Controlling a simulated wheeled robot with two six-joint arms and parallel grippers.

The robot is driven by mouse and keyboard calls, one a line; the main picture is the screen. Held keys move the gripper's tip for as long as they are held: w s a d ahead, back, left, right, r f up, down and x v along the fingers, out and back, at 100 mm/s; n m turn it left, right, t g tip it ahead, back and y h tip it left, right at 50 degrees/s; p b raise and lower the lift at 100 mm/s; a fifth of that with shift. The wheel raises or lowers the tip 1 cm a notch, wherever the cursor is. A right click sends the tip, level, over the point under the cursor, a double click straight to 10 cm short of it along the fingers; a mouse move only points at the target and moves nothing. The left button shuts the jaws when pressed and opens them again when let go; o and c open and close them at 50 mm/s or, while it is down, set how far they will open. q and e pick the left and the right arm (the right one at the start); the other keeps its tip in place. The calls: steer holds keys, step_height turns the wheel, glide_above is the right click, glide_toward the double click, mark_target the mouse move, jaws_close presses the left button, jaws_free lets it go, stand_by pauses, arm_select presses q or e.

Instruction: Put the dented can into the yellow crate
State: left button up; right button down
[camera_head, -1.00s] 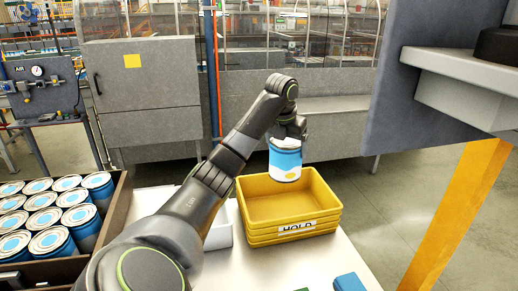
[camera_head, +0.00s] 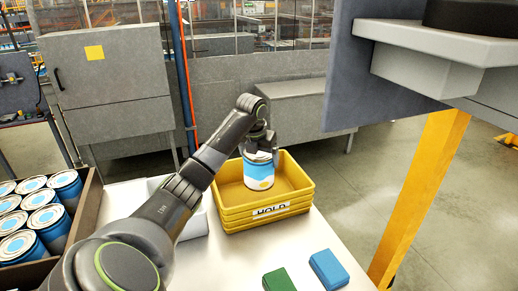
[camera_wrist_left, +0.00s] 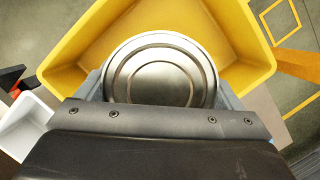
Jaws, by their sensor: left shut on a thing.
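The can (camera_head: 259,172) is blue and white with a yellow patch, and hangs upright from my left gripper (camera_head: 259,148). My left gripper is shut on it. No dent shows from here. The yellow crate (camera_head: 266,214), labelled HOLD, stands on the white table. In the head view the can is over the crate's opening, its lower part below the back rim. In the left wrist view the can's round metal end (camera_wrist_left: 160,72) sits between the fingers, with the yellow crate's walls (camera_wrist_left: 245,40) around it. My right gripper is not seen.
A tray of several similar cans (camera_head: 38,215) stands at the left. A white bin (camera_head: 193,222) is beside the crate, partly behind my arm. A green block (camera_head: 278,280) and a blue block (camera_head: 328,269) lie in front on the table. A yellow post (camera_head: 420,195) rises at the right.

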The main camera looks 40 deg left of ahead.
arm_select(q)
step_height(320, 180, down, 5)
steer(key=shift+a+f+b, duration=0.1)
steer(key=shift+b, duration=0.7)
steer(key=shift+f, duration=0.8)
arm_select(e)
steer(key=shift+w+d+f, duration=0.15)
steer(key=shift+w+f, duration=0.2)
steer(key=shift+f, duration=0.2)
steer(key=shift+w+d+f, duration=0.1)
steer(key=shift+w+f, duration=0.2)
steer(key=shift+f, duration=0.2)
arm_select(q)
steer(key=o, duration=0.9)
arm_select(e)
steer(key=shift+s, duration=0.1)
